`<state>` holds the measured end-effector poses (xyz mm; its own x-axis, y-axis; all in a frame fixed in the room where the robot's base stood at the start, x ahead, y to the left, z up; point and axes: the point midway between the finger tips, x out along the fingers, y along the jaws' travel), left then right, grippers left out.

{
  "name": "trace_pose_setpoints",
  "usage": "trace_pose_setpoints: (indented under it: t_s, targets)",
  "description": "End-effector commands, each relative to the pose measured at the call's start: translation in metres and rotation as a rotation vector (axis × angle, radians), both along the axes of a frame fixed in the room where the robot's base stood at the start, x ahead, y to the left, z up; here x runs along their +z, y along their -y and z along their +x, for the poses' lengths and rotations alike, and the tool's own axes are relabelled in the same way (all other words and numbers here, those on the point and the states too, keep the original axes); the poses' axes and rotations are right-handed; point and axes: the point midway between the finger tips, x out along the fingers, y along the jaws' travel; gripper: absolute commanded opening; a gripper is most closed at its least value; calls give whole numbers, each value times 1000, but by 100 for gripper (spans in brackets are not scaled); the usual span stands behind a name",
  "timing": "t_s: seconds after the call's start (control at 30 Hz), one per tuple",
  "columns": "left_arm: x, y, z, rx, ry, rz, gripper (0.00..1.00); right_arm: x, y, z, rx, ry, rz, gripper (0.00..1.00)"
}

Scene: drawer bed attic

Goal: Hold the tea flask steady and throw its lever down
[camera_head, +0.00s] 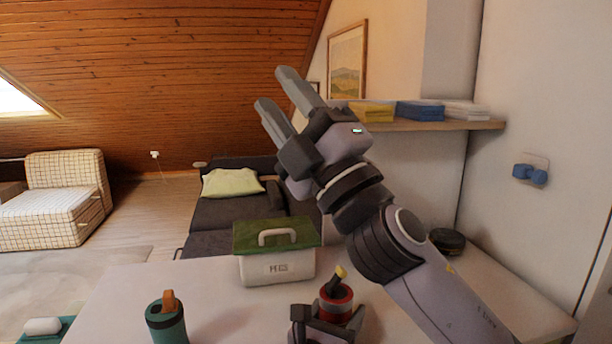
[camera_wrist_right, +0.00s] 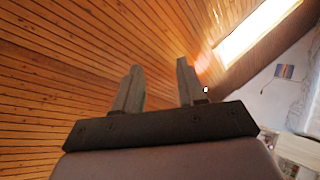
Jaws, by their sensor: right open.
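A teal flask (camera_head: 168,326) stands at the table's front edge, left of centre, its lower part cut off by the frame. An orange-brown lever (camera_head: 171,301) sticks up from its dark top. I take it for the tea flask. My right gripper (camera_head: 274,88) is raised high above the table, well up and to the right of the flask. Its two grey fingers point up and left, apart and empty. In the right wrist view, the right gripper (camera_wrist_right: 158,83) shows open against the wooden ceiling.
A red and black thing with a yellow-tipped stick (camera_head: 337,300) stands by a dark grey bracket-like form (camera_head: 318,327). A white box with green lid (camera_head: 277,267) stands behind. A wall shelf (camera_head: 425,125) bears boxes. Table space between flask and box is clear.

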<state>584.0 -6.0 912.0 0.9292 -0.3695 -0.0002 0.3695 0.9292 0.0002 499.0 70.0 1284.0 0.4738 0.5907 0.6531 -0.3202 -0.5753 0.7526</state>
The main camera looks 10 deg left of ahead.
Motion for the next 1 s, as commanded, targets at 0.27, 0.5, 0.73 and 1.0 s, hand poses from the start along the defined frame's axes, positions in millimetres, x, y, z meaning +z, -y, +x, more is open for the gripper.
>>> trace_pose_setpoints:
  t_s: [0.27, 0.5, 0.73, 1.0]
  targets:
    - [0, 0, 0, 0, -1, 0, 30, -23, -4, -6, -110, 39, -123, 40]
    - [0, 0, 0, 0, -1, 0, 30, -102, 5, -10, -379, 107, -462, 40]
    - [0, 0, 0, 1, -1, 0, 30, -192, 47, -12, -626, 146, -852, 40]
    - [0, 0, 0, 0, -1, 0, 30, -262, 104, -19, -793, 158, -1200, 40]
